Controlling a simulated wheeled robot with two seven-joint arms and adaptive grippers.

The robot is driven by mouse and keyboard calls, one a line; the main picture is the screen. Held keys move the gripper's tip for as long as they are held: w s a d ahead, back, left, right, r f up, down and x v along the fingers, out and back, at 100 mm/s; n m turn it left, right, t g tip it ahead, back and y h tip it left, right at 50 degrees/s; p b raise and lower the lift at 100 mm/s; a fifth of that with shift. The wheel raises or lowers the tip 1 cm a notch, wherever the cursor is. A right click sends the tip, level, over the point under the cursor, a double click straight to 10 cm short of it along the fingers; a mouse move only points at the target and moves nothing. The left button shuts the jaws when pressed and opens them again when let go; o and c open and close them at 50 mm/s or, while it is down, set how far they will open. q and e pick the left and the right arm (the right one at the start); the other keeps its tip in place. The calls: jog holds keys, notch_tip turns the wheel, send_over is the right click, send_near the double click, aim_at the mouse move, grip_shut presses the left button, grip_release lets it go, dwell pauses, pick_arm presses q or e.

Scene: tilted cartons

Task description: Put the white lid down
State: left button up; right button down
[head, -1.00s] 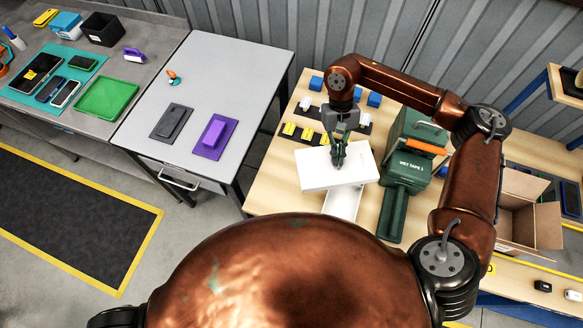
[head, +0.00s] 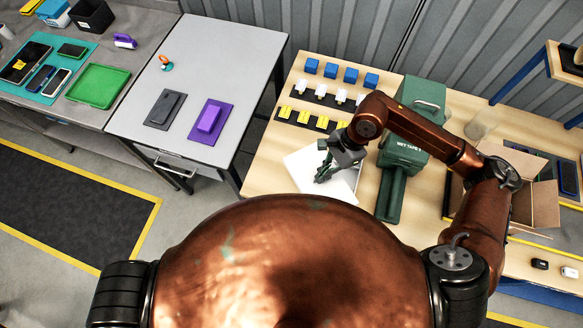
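The white lid (head: 302,167) is a flat white plate over the near left part of the wooden bench. My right gripper (head: 321,178) reaches down-left to the lid's top, and its dark fingers look close together on it. They hide the exact grip point. Another white surface (head: 346,184) shows beside the lid at its right, partly behind the gripper; I cannot tell where the two part. I cannot tell whether the lid touches the bench. The lower edge of the lid is hidden by my body. My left gripper is not in view.
Blue blocks (head: 350,75), white pieces (head: 341,95) and yellow pieces (head: 303,117) stand in rows behind the lid. A green case (head: 413,115) stands to the right, with an open carton (head: 533,185) beyond. The grey table (head: 225,65) is at the left.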

aim_at(293, 165)
jog(key=s+a+r+m+t, duration=0.2)
jog(key=s+a+m+t, duration=0.15)
jog(key=a+m, duration=0.5)
jog(key=shift+m, duration=0.35)
jog(key=w+f, duration=0.1)
jog(key=w, duration=0.1)
jog(key=w+f, duration=0.1)
jog(key=w, duration=0.2)
jog(key=w+f, duration=0.2)
jog(key=w, duration=0.1)
jog(key=shift+f, duration=0.1)
jog(key=w+f, duration=0.4)
jog(key=f, duration=0.1)
jog(key=shift+w+a, duration=0.25)
jog(key=shift+w+f, duration=0.5)
jog(key=shift+f, duration=0.15)
notch_tip(293, 165, down, 2)
jog(key=shift+f+p, duration=0.2)
jog(key=shift+p, duration=0.35)
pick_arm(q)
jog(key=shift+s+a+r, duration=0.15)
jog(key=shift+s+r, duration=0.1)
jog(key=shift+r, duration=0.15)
pick_arm(e)
jog(key=shift+f, duration=0.25)
jog(key=shift+f, duration=0.1)
jog(key=c, duration=2.2)
grip_release()
